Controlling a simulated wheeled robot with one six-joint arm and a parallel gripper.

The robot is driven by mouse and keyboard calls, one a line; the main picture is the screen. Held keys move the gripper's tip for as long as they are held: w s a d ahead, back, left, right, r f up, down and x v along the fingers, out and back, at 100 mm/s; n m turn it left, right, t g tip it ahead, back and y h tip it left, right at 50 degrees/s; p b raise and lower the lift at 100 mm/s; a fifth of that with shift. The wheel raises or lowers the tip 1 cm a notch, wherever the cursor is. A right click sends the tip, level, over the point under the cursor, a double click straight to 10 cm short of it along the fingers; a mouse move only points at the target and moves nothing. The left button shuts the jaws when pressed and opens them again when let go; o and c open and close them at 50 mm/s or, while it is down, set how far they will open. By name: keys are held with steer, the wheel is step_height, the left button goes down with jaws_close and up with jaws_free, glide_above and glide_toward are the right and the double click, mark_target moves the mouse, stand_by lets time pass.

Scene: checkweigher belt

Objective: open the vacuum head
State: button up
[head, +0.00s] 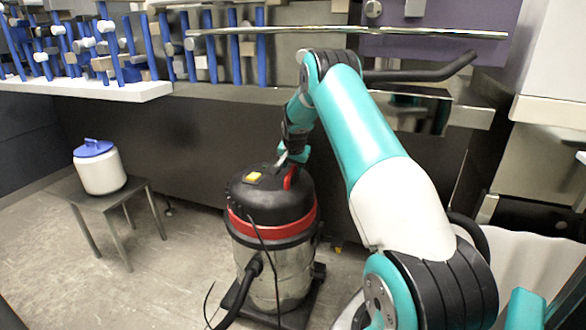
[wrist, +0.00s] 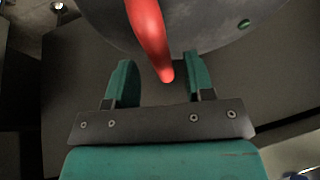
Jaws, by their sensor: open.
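The vacuum stands on the floor on a dark wheeled base, with a black head (head: 270,203), a red band (head: 283,230) and a steel drum (head: 274,272). The head looks seated on the drum. A red handle (head: 289,176) rises from the head. My gripper (head: 292,156) is at the top of the head, by the red handle. In the wrist view my gripper (wrist: 160,82) is open, and the red handle (wrist: 148,35) reaches in between its two green fingers. The grey surface of the head shows behind. Whether a finger touches the handle cannot be told.
A small metal table (head: 118,196) with a white blue-lidded pot (head: 99,168) stands to the left. Blue-posted conveyor equipment (head: 120,45) and a long metal bar (head: 400,31) run above. A black hose (head: 248,278) and cable hang at the vacuum's front. Floor at front left is clear.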

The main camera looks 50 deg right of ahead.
steer(key=shift+w+d+f, duration=0.2)
steer(key=shift+w+f, duration=0.05)
steer(key=shift+f, duration=0.4)
jaws_close()
